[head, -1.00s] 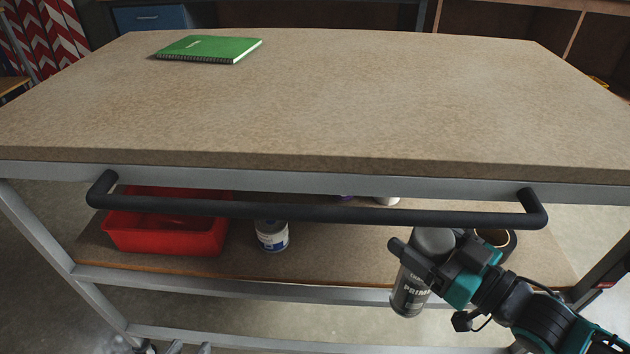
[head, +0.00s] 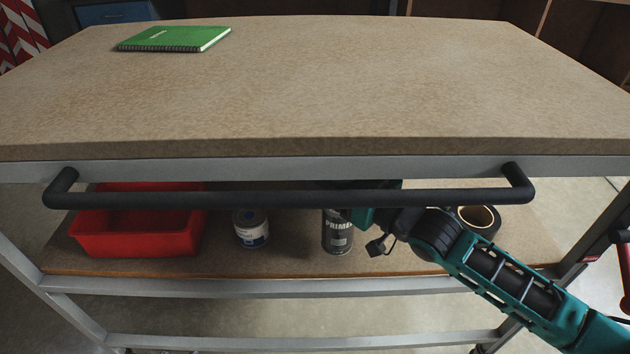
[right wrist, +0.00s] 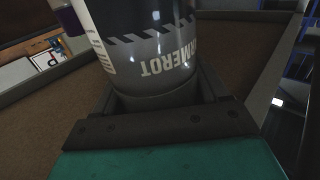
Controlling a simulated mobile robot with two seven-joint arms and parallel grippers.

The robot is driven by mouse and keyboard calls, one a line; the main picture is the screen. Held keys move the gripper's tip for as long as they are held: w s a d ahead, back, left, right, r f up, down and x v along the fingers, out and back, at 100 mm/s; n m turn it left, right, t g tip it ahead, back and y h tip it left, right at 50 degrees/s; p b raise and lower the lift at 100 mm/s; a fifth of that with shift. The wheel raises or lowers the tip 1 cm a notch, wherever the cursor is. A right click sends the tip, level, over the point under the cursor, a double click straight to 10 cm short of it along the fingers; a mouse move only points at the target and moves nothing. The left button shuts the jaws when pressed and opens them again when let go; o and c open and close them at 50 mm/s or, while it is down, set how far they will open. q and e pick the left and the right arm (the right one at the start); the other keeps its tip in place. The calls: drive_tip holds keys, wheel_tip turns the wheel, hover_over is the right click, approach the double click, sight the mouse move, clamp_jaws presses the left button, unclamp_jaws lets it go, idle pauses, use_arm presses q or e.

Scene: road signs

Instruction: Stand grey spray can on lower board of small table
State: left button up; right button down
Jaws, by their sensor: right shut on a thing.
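The grey spray can (head: 338,236), lettered PRIMER, is upright over the lower board (head: 290,263) of the small table, under the black handle bar. My right gripper holds it; the bar and my arm hide most of the gripper in the head view. The right wrist view shows the can (right wrist: 150,50) between the fingers of my right gripper (right wrist: 160,100). I cannot tell whether the can's base touches the board. My left gripper is not in view.
A red bin (head: 135,240) and a small tin (head: 251,229) stand on the lower board left of the can. A tape roll (head: 478,220) is to its right. The handle bar (head: 290,198) crosses in front. A green notebook (head: 175,39) lies on the top.

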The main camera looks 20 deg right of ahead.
drive_tip(key=w+f, duration=0.1)
drive_tip(key=w+a+f+b, duration=0.2)
drive_tip(key=w, duration=0.1)
drive_tip(key=shift+f, duration=0.3)
unclamp_jaws()
drive_tip(key=shift+f, duration=0.1)
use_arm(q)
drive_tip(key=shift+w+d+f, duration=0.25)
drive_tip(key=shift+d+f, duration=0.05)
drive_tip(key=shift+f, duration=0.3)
